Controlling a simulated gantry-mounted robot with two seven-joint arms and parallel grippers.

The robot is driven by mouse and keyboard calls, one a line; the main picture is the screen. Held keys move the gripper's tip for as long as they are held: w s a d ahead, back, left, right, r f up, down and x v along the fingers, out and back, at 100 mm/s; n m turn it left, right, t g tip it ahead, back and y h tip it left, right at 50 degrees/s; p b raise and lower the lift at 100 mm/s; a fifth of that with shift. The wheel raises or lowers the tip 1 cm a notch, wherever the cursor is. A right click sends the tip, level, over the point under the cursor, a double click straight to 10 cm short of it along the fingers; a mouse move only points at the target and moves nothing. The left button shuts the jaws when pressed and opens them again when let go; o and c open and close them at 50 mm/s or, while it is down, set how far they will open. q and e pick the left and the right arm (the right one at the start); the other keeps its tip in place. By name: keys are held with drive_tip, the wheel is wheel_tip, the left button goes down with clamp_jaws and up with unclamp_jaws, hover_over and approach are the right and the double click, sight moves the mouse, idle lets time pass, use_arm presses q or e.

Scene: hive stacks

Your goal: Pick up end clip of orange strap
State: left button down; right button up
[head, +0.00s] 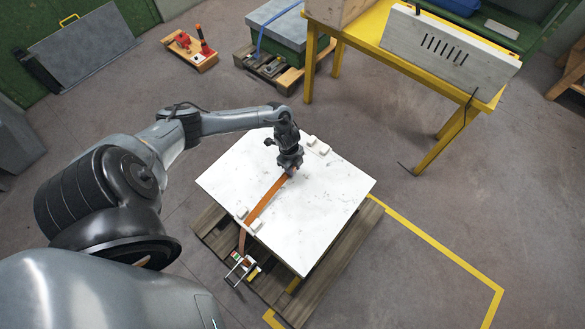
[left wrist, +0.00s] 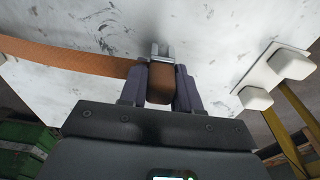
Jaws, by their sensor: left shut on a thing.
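The orange strap (head: 264,201) runs across the white top of the hive (head: 322,215) from the near edge toward the middle. It also shows in the left wrist view (left wrist: 70,62), coming in from the left. My left gripper (head: 290,172) is above the hive top at the strap's far end. In the left wrist view its fingers (left wrist: 161,88) are shut on the strap's end, one on each side. The metal end clip (left wrist: 161,50) sticks out just beyond the fingertips. My right gripper is not in view.
White corner pieces sit at the hive's far edge (head: 318,145) and near edge (head: 248,219). A ratchet buckle (head: 241,269) hangs at the near side by the wooden pallet (head: 330,285). A yellow table (head: 395,60) stands behind. Yellow floor tape (head: 440,245) lies right.

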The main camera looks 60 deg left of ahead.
use_arm(q)
drive_tip(key=shift+r, duration=0.5)
wheel_tip(320, 180, up, 3)
drive_tip(key=shift+f+p, duration=0.1)
drive_tip(key=shift+p, duration=0.55)
drive_tip(key=w+d+r+p, duration=0.4)
drive_tip(key=d+r+p, duration=0.3)
drive_tip(key=d+r, duration=0.3)
drive_tip(key=shift+d+r, duration=0.4)
drive_tip(key=shift+d, duration=0.1)
drive_tip(key=shift+n, duration=0.3)
